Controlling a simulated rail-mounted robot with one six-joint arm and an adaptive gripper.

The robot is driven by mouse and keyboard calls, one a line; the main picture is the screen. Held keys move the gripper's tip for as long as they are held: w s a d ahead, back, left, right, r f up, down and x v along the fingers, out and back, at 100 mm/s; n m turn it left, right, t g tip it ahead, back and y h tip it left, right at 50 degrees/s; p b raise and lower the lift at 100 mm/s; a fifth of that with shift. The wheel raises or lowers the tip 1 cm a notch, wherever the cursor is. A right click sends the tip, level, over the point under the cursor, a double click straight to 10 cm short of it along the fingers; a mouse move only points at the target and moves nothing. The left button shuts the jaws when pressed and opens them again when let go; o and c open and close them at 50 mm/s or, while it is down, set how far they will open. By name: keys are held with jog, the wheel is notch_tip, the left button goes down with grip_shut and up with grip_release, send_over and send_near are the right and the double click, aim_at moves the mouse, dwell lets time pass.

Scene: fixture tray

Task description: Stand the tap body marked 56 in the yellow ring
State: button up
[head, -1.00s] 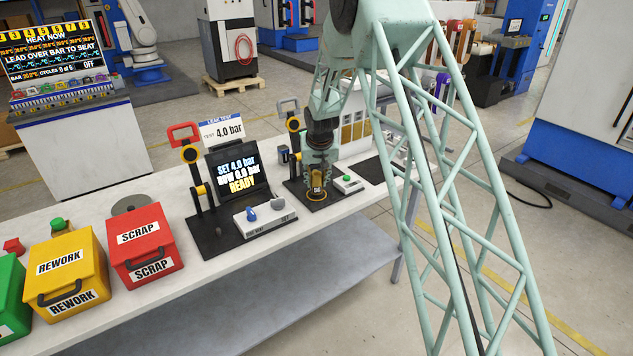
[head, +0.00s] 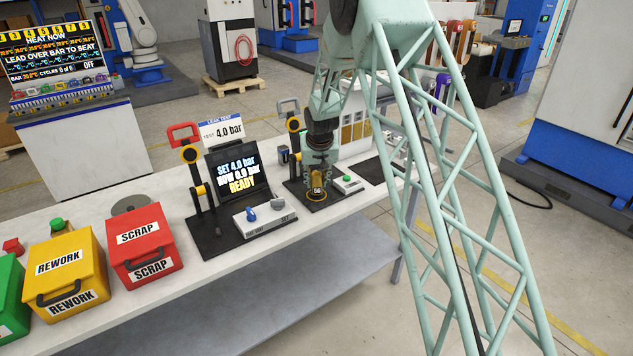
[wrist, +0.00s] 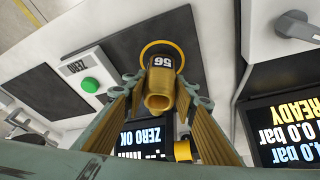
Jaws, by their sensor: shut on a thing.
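The brass-coloured tap body (wrist: 160,97) has a dark band marked 56 and also shows in the head view (head: 317,181). My gripper (wrist: 155,100) is shut on it, with a finger on either side. The tap body is upright, its open end toward the wrist camera. Its far end is within the outline of the yellow ring (wrist: 147,47) on a dark plate; in the head view the ring (head: 317,197) shows around its base. I cannot tell whether the base touches the plate.
A box with a green button (wrist: 90,85) and a ZERO label stands beside the plate. A ZERO OK screen (wrist: 142,135) is close by. The leak test stand (head: 235,178) with its READY screen, and the red SCRAP bin (head: 147,248), stand to the left.

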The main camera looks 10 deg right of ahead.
aim_at(316, 172)
jog(key=shift+f+b, duration=0.45)
jog(key=shift+f, duration=0.05)
dwell(0.4)
jog(key=o, duration=1.8)
jog(key=shift+r, duration=0.15)
jog(key=shift+r+p, duration=1.05)
jog(key=shift+r, duration=2.3)
